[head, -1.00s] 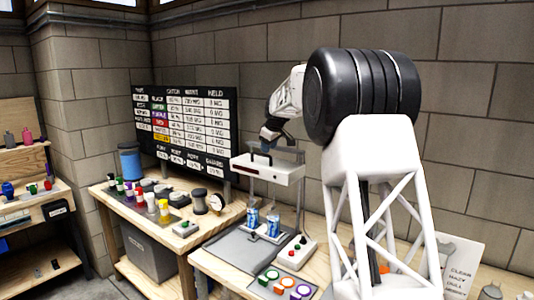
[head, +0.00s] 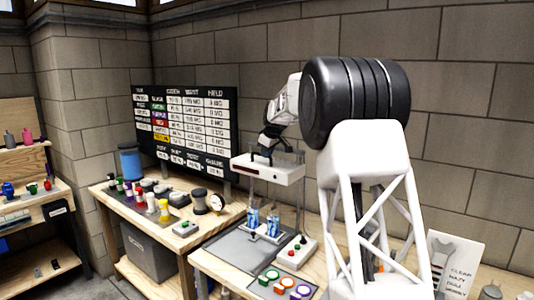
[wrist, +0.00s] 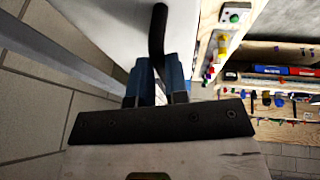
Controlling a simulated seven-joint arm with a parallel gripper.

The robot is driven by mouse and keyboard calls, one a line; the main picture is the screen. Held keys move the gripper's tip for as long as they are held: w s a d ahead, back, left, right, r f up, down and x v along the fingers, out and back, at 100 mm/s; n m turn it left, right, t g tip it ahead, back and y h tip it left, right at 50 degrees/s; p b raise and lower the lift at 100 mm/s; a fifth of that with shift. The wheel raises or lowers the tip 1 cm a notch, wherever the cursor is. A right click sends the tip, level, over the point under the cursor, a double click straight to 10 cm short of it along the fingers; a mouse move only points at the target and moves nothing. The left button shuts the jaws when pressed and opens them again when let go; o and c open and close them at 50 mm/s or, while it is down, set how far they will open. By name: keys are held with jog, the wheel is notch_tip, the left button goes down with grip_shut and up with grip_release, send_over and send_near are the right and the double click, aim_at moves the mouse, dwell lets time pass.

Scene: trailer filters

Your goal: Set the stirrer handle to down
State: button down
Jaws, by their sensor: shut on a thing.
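The stirrer is a white crossbar (head: 267,171) on thin posts at the back of the bench, with a thin black handle on top. My gripper (head: 263,156) reaches down to that handle from above, and the handle is mostly hidden by it in the head view. In the wrist view the black handle (wrist: 158,32) runs from the white top of the stirrer in between the blue fingers of my gripper (wrist: 158,85), which are shut on it. Two beakers with blue liquid (head: 253,219) stand under the crossbar.
A control box (head: 296,251) with buttons stands right of the beakers. A panel of coloured rings (head: 283,284) lies in front. Bottles and a gauge (head: 216,203) fill the left bench. A black chart board (head: 187,125) stands behind.

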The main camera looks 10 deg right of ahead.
aim_at(270, 168)
jog(key=shift+f, duration=0.1)
notch_tip(270, 168, down, 12)
jog(key=shift+r, duration=0.25)
jog(key=c, duration=1.4)
grip_release()
jog(key=shift+f, duration=0.1)
jog(key=shift+o, duration=1.4)
jog(key=shift+r, duration=0.2)
jog(key=shift+v, duration=3.8)
